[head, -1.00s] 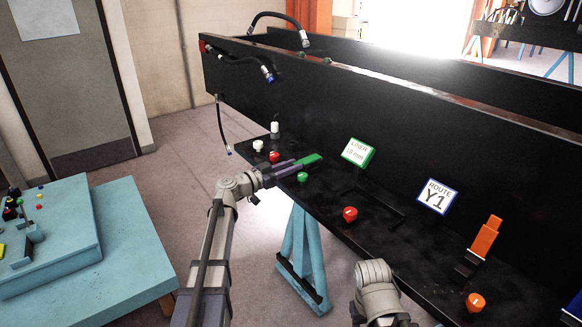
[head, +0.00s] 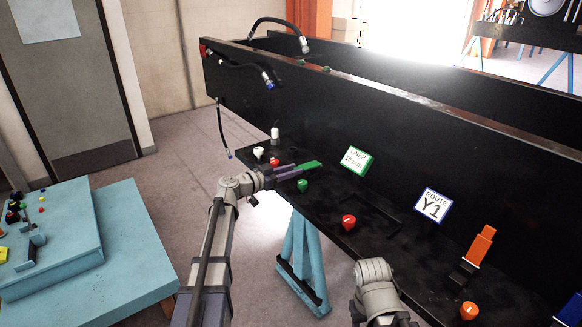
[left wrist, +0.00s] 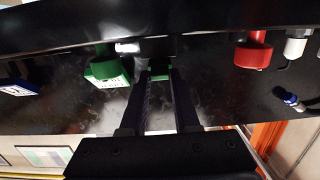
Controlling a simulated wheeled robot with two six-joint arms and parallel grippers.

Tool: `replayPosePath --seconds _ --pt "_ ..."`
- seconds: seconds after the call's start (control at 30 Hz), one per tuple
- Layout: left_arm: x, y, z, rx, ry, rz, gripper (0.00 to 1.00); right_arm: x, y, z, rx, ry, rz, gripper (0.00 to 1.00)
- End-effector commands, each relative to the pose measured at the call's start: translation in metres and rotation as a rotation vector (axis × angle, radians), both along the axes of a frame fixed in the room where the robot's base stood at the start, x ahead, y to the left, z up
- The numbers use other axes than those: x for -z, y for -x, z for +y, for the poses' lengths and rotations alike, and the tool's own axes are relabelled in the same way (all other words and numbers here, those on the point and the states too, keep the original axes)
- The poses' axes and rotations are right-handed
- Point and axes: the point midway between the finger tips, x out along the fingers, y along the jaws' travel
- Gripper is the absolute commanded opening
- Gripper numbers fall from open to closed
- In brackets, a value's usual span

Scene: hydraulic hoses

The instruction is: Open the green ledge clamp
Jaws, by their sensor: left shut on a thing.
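The green ledge clamp shows as a green lever (head: 312,166) on the black ledge, lying at a low slant and pointing right in the head view. My left gripper (head: 292,172) is at its near end, shut on it. In the left wrist view a small green part of the clamp (left wrist: 159,72) sits between the two dark fingers (left wrist: 160,80). The clamp's base is hidden by the gripper in the head view. My right arm shows at the lower right of the head view, but its gripper is out of sight.
A green cap (head: 302,186), a red cap (head: 275,162) and a white cap (head: 258,151) stand close to the left gripper. An orange clamp (head: 479,246) stands upright far right. The liner sign (head: 356,160) stands right of the green lever. Hoses (head: 245,70) hang at the tall panel's left end.

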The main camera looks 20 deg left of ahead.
Motion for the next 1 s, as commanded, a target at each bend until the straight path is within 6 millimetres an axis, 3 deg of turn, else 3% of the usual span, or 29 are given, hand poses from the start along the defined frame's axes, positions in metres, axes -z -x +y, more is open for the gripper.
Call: replayPosePath --seconds 0.03,0.2,1.0 --pt "-0.015 -0.001 -0.001 0.002 -0.02 0.023 0.0 -0.022 0.0 0.0 0.0 0.0 0.0 0.5" --pt "-0.031 -0.004 -0.003 0.003 -0.095 0.117 0.0 -0.064 0.0 0.0 0.0 0.0 0.0 0.5" --pt "-0.089 -0.042 -0.031 0.007 -0.496 0.633 0.0 -0.24 0.0 0.0 0.007 -0.002 0.0 0.5"
